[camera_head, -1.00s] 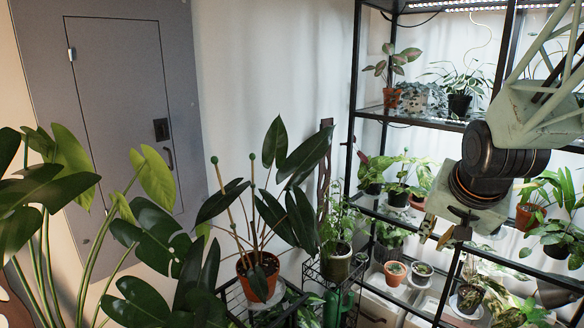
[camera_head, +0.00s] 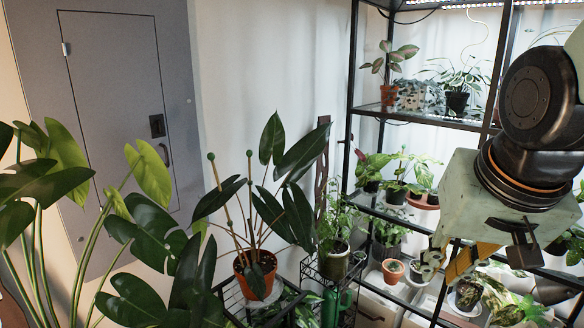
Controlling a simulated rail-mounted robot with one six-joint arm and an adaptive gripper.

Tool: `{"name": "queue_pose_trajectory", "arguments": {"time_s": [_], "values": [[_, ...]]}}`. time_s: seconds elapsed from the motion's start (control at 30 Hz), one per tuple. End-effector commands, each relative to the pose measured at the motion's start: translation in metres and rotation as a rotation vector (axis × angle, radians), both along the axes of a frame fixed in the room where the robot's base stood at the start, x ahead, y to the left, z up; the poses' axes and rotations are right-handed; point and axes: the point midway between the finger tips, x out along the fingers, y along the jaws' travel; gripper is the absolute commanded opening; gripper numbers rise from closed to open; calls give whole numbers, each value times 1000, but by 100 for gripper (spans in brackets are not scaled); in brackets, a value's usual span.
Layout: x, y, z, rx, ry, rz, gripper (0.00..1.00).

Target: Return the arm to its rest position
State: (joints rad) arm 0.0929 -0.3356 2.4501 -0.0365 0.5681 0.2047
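My gripper (camera_head: 445,268) hangs from my arm at the right, in front of the black plant shelf (camera_head: 350,120). It points down and a little to the left. Its pale fingertip and yellow-tan part show below the pale green wrist housing, with a dark piece to their right. No object shows in it. From this angle I cannot tell how far the fingers are apart. Small pots behind it are partly hidden by my arm.
A tall plant in a terracotta pot (camera_head: 256,273) stands on a black wire stand left of my gripper. Large leaves (camera_head: 150,235) fill the lower left. A grey wall cabinet (camera_head: 115,110) is behind. Open space lies before the pale wall (camera_head: 265,60).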

Motion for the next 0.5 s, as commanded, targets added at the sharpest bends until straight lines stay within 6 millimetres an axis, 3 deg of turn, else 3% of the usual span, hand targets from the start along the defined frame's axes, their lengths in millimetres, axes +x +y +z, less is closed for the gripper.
{"name": "queue_pose_trajectory", "arguments": {"time_s": [0.5], "values": [[-101,31,7,-31,76,165,16]]}}
